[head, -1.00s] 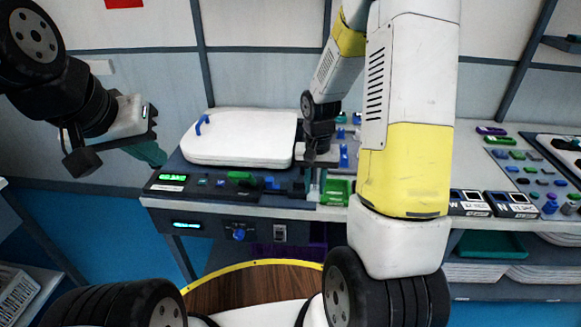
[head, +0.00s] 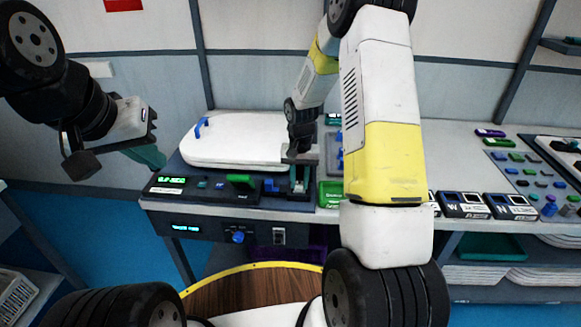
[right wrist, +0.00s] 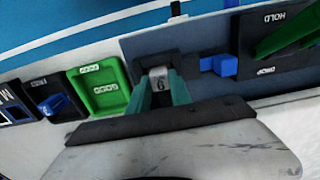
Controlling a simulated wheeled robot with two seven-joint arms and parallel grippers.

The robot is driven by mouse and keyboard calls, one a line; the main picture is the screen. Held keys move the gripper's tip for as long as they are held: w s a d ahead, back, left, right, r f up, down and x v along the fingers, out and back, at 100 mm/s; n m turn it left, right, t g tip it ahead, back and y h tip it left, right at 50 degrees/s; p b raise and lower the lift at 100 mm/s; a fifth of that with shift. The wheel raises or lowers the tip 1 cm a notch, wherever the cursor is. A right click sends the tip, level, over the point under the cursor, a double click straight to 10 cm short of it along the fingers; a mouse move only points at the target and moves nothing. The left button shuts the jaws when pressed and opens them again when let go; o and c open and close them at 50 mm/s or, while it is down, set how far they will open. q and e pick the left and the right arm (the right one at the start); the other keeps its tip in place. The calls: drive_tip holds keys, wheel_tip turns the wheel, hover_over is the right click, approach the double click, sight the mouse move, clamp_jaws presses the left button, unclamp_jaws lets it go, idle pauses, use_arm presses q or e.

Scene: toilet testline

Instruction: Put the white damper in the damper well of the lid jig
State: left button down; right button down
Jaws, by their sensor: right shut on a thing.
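My right gripper (head: 299,186) is low over the front right part of the lid jig (head: 172,180), right of the green lever. In the right wrist view its teal fingers (right wrist: 160,92) are shut on the white damper (right wrist: 159,77), a small pale piece with a dark digit on it. A dark recess lies around the fingertips in the grey plate; the damper well itself is not clear, and I cannot tell whether the damper is inside it. A white lid (head: 235,138) lies on the jig. My left gripper (head: 150,155) hangs left of the jig, apart from it; its finger gap is unclear.
The green lever (head: 240,181) stands left of my right gripper; a blue clamp (right wrist: 220,65) is close beside the fingers. A green tray (head: 329,194) sits just right of the jig. Black boxes (head: 463,205) and small coloured parts lie further right.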

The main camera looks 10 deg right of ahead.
drive_tip(key=shift+f, duration=0.15)
drive_tip(key=c, duration=1.2)
unclamp_jaws()
wheel_tip(320, 180, up, 13)
wheel_tip(320, 180, up, 7)
drive_tip(key=t, duration=0.1)
hover_over(299, 183)
drive_tip(key=s, duration=0.4)
drive_tip(key=s+r+n+t, duration=0.1)
drive_tip(key=s+r, duration=0.2)
drive_tip(key=s, duration=0.3)
drive_tip(key=s+a+r+n+t+y, duration=0.1)
drive_tip(key=s+r+t, duration=0.1)
drive_tip(key=s, duration=0.5)
drive_tip(key=s+a+r+n+t+y, duration=0.1)
drive_tip(key=s+r+t, duration=0.1)
drive_tip(key=s+r, duration=0.3)
drive_tip(key=shift+s+r+n, duration=0.1)
drive_tip(key=shift+s+n, duration=0.3)
drive_tip(key=shift+s, duration=0.75)
